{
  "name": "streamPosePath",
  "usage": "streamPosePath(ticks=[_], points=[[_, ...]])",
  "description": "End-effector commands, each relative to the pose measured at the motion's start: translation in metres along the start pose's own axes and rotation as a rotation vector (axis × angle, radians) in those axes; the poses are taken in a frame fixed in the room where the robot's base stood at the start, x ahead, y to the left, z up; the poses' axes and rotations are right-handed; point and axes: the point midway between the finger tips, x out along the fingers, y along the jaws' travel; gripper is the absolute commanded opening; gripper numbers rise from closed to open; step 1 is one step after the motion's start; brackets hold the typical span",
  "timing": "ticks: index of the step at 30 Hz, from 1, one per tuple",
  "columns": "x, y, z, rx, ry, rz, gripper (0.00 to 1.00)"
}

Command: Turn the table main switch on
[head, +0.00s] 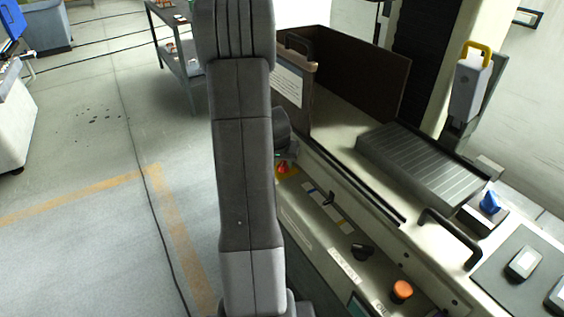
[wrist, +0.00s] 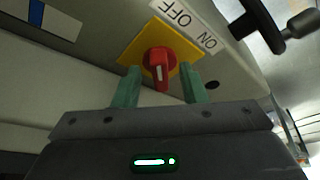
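The main switch is a red rotary knob (wrist: 160,64) on a yellow plate (wrist: 133,50), with a white label (wrist: 190,27) reading OFF and ON beside it. The knob's white mark points down in the wrist view, toward my gripper. My gripper (wrist: 159,84) is open, one green finger to each side of the knob's lower end; I cannot tell whether either touches it. In the head view the red knob (head: 283,169) shows just right of my arm, which hides most of the gripper.
A black handle (head: 450,236) sticks up at the right. A grey cart (head: 178,62) stands behind.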

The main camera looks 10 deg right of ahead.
Motion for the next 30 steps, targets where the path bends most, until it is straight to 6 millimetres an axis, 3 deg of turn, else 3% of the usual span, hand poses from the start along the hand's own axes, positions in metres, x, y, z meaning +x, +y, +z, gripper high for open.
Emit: streamPosePath(ticks=[9,15,30], points=[[0.0019,0.0,0.0001,0.0,0.0,0.0,0.36],[0.0018,0.0,0.0002,0.0,0.0,0.0,0.0],[0.0072,-0.0021,0.0024,0.08,0.002,0.033,0.0]])
